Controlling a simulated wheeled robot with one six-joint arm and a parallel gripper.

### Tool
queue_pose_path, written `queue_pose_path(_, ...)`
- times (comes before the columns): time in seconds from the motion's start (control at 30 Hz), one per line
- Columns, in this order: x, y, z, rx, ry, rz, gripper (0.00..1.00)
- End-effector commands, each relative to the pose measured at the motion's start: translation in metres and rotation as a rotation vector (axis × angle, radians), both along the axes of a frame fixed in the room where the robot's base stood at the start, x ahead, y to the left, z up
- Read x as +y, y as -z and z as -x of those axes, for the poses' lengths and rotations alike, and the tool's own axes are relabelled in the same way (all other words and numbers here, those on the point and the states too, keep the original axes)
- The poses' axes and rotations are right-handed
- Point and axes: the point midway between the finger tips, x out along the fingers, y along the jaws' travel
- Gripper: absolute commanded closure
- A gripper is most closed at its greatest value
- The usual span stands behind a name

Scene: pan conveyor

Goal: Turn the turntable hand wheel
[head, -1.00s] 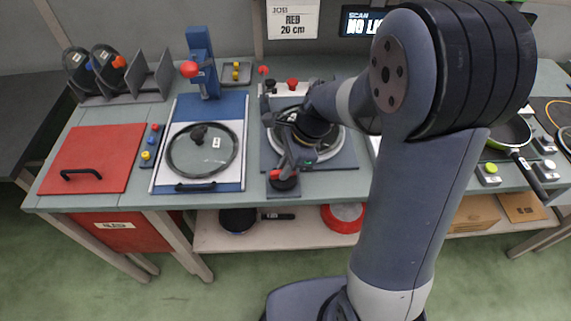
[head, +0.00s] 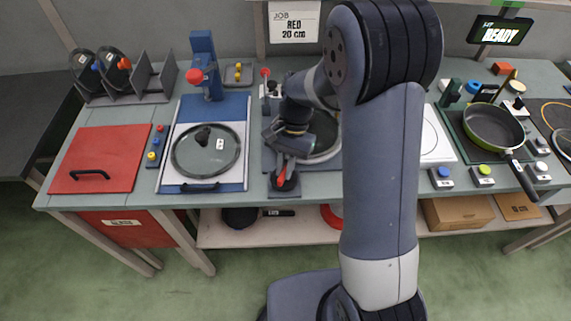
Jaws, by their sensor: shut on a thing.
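The turntable (head: 323,151) is a round disc on a dark blue plate, partly hidden behind my arm. Its small dark hand wheel (head: 290,185) sits at the plate's front edge, near the bench's front. My gripper (head: 281,179) points down at the hand wheel, its red fingertip parts touching or overlapping it. The gripper is shut on the hand wheel or its handle; the fingers and my wrist hide the exact contact.
Left of the turntable is a glass lid (head: 205,151) on a blue-and-white station, below a blue press (head: 204,65). A red panel (head: 98,158) lies further left. To the right are a pan (head: 493,127) and buttons (head: 483,170). A screen (head: 500,30) reads READY.

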Motion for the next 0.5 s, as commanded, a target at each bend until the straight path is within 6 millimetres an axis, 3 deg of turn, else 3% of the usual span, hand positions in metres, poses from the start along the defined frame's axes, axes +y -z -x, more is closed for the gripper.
queue_pose_path(0.5, 0.0033, -0.0009, -0.0013, -0.002, -0.448, 0.000, 1.00)
